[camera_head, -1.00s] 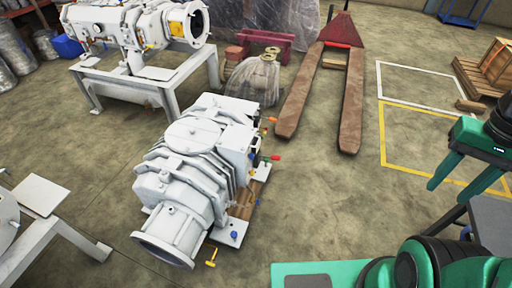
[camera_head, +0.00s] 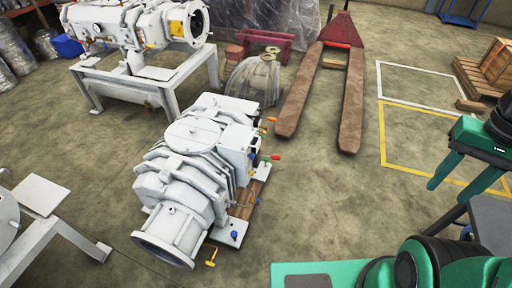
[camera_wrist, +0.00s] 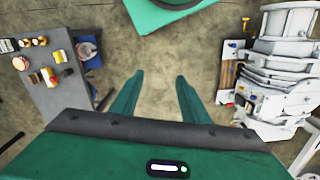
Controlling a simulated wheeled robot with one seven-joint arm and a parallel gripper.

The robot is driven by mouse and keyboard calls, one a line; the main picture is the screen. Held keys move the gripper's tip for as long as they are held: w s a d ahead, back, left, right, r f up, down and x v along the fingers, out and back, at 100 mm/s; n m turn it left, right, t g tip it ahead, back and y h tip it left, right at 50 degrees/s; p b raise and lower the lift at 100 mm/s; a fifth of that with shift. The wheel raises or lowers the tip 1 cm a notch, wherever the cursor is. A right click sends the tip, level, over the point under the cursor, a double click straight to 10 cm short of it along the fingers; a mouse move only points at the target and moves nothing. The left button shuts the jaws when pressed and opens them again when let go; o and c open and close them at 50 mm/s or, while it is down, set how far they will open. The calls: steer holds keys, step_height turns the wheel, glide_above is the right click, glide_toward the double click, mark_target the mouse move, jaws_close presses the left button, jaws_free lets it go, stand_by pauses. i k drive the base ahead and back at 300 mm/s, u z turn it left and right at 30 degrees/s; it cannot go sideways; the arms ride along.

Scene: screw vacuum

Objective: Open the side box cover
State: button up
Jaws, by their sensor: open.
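The white screw vacuum pump (camera_head: 190,170) stands on the floor in the middle of the head view, on a wooden pallet. The side box (camera_head: 240,150) is on its right side, with small orange, red and yellow parts by it; its cover cannot be made out clearly. The pump also shows at the right of the wrist view (camera_wrist: 285,75). My gripper (camera_head: 458,190) is at the right edge of the head view, well apart from the pump. In the wrist view its two green fingers (camera_wrist: 158,76) are spread, with only bare floor between them.
A red pallet jack (camera_head: 335,60) stands behind the pump on the right. Another white machine on a stand (camera_head: 150,70) is at the back left. A grey table (camera_wrist: 55,98) with small jars is at the left of the wrist view. Floor between pump and gripper is clear.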

mark_target(236, 137)
steer(key=k, duration=1.25)
steer(key=u, duration=0.65)
steer(key=i, duration=1.9)
steer(key=z, duration=0.55)
